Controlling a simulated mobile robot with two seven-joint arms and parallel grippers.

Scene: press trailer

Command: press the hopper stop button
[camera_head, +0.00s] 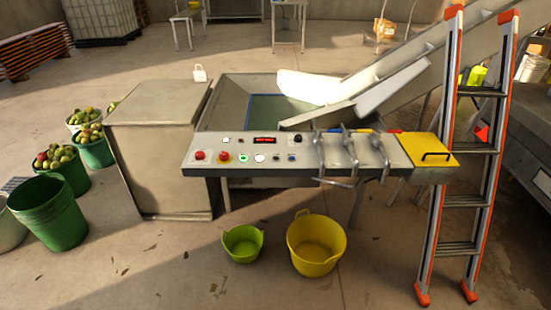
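A control panel (213,167) with a pale top stands in front of the hopper (232,100). On its left part are a red button (199,155) and a second red button (224,156) on a yellow base. To their right are a green-ringed button (243,158), a white button (260,158) and dark knobs (292,158). A small red-lit display (265,140) sits above them. Labels are too small to read, so I cannot tell which button is the hopper stop. Neither of my grippers is in view, and nothing touches the buttons.
Grey metal levers (348,155) and a yellow plate with a handle (430,150) occupy the panel's right side. A ladder (470,150) stands right of it. A green tub (243,243) and yellow tub (317,245) are on the floor in front. A large box (155,150) stands left.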

